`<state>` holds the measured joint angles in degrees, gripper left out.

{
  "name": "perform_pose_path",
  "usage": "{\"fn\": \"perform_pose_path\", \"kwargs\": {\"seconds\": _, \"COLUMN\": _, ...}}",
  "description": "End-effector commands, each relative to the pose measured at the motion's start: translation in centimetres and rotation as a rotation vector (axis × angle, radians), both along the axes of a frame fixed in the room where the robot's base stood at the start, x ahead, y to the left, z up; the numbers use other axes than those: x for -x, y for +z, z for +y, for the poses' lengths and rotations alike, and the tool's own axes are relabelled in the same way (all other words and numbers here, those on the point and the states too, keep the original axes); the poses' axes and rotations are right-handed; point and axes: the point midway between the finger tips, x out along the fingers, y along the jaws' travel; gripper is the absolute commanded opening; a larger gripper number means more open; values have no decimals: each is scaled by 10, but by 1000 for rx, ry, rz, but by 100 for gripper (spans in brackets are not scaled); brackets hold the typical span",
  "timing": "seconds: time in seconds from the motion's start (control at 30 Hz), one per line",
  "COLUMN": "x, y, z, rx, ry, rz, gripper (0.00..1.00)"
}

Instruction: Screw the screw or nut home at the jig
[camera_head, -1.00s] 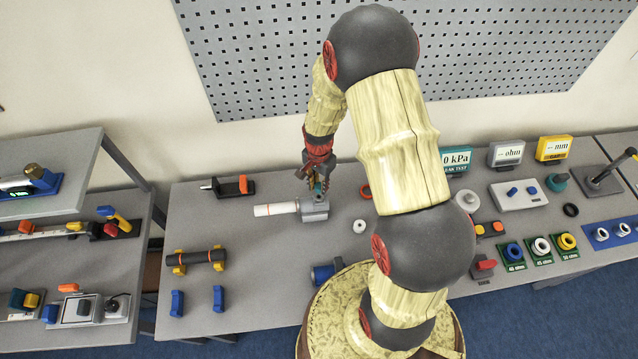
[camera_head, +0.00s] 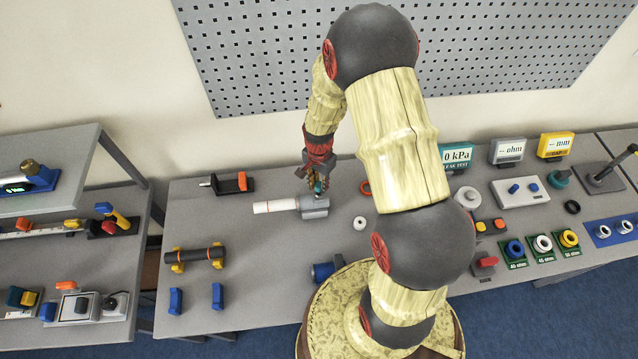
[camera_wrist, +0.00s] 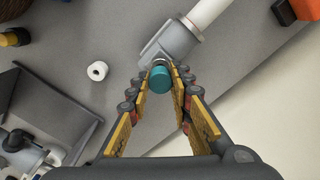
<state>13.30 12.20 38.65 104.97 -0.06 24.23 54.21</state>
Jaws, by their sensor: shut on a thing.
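The jig (camera_head: 314,208) is a grey block on the table with a white pipe (camera_head: 275,207) running out of its left side. It also shows in the wrist view (camera_wrist: 172,43), with the white pipe (camera_wrist: 207,14) going up and right. A teal cap-like piece (camera_wrist: 160,78) sits at the jig, between my fingertips. My gripper (camera_head: 318,186) points down over the jig, and in the wrist view my gripper (camera_wrist: 161,84) is shut on the teal piece. How deep the teal piece sits in the jig is hidden.
A white ring (camera_head: 360,223) lies right of the jig. A black and orange clamp (camera_head: 233,184) stands behind left, and a dark pipe on yellow stands (camera_head: 196,256) is at the left. A blue cylinder (camera_head: 323,271) lies at the front. The table between is clear.

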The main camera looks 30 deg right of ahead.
Motion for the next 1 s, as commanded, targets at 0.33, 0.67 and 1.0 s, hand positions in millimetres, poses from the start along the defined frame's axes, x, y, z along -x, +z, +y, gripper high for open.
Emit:
{"fn": "perform_pose_path", "kwargs": {"seconds": 0.33, "x": -1, "y": 0, "z": 0, "rx": 0, "ry": 0, "rz": 0, "gripper": 4}}
{"fn": "perform_pose_path", "kwargs": {"seconds": 0.67, "x": 0, "y": -5, "z": 0, "rx": 0, "ry": 0, "rz": 0, "gripper": 4}}
{"fn": "perform_pose_path", "kwargs": {"seconds": 1.0, "x": 0, "y": -11, "z": 0, "rx": 0, "ry": 0, "rz": 0, "gripper": 4}}
